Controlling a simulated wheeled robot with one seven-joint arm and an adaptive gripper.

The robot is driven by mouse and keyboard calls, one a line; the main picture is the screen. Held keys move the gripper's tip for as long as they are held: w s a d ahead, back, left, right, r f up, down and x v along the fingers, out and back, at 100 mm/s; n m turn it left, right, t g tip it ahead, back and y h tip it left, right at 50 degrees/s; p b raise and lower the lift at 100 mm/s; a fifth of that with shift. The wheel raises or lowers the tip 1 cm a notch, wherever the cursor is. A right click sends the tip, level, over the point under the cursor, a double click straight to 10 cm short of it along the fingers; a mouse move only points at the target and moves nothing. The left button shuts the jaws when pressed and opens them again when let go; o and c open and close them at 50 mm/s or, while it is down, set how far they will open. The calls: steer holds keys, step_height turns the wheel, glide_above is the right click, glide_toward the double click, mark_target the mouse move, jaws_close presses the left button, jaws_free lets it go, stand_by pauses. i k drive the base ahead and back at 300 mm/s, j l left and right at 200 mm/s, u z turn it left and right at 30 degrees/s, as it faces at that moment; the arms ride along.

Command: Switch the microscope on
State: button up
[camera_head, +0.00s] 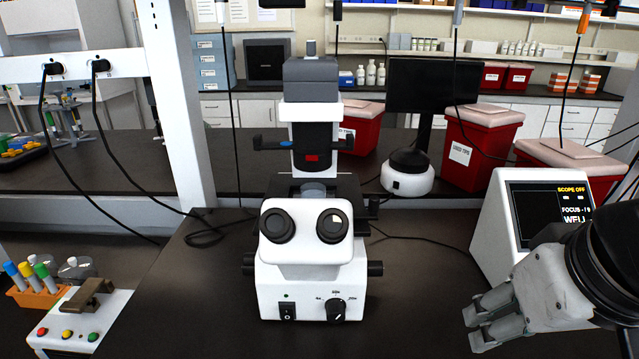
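The white microscope (312,245) stands upright on the dark bench in the middle of the view, its two eyepieces facing me. A black knob (336,309) with markings is to the right of the switch. A monitor (548,215) at the right reads "SCOPE OFF". My gripper (483,322) is at the lower right, in front of the monitor and apart from the microscope. Two finger parts show, with nothing seen between them; their opening is unclear.
An orange rack (38,297) of tubes and a white box (70,325) with coloured buttons are at the lower left. Red bins (482,145) stand behind. Black cables hang and lie around the microscope. The bench between the microscope and my gripper is clear.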

mark_target(286, 312)
steer(key=u, duration=0.7)
steer(key=k+j+z, duration=0.2)
steer(key=k+j, duration=0.15)
steer(key=k+l+z, duration=0.15)
steer(key=k+z, duration=0.3)
